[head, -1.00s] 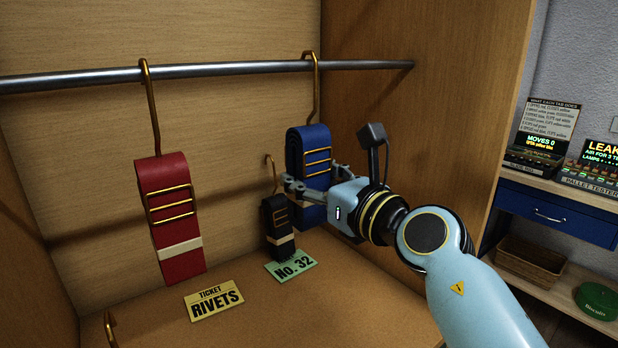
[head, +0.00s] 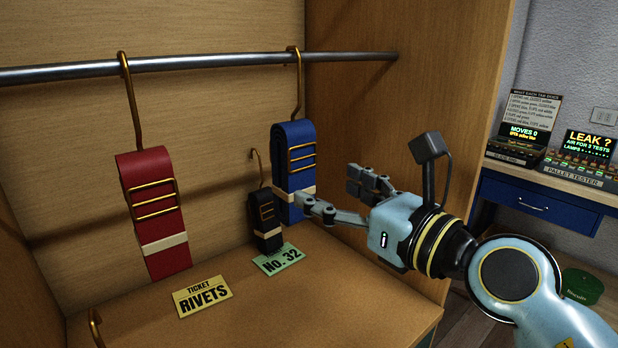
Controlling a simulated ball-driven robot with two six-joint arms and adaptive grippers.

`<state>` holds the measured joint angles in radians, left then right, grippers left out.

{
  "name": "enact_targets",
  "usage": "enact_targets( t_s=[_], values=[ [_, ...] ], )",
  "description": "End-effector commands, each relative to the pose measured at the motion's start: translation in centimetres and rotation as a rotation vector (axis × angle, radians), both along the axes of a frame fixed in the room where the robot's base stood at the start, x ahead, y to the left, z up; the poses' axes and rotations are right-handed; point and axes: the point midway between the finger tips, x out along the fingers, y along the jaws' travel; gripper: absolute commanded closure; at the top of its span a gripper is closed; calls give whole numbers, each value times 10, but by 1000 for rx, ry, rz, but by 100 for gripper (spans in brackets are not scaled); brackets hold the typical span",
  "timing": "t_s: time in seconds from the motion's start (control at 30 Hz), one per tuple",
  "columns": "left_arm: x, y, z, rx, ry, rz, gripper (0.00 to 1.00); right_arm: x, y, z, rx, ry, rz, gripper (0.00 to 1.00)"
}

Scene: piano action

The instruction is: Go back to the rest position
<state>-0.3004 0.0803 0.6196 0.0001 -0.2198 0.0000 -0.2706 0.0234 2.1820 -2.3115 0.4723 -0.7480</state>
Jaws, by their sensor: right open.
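My right gripper (head: 333,192) is open and empty in the head view, in front of and to the right of the blue strap bundle. The blue strap bundle (head: 293,160) hangs by a brass hook from the steel rail (head: 210,68). A red strap bundle (head: 150,190) hangs from the same rail at the left. A small black strap bundle (head: 264,215) with a brass hook stands low, left of the blue one; its hook top is below the rail and appears free of it. My left gripper is not in view.
The cabinet's side wall (head: 460,100) stands behind my right arm. A blue-drawered bench (head: 540,208) with a pallet tester (head: 580,165) is at the right.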

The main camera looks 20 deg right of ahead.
Motion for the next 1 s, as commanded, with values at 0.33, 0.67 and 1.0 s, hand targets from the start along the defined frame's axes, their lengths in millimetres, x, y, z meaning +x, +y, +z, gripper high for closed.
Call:
enact_targets(
  t_s=[0.33, 0.67, 1.0],
  values=[
    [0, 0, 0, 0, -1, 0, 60, -29, -10, 1, 0, -1, 0, 26],
    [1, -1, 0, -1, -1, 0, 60, -43, -71, 72, 732, -160, -168, 26],
    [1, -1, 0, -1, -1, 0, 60, -105, -196, -36, 2107, -78, -849, 26]
  ],
)
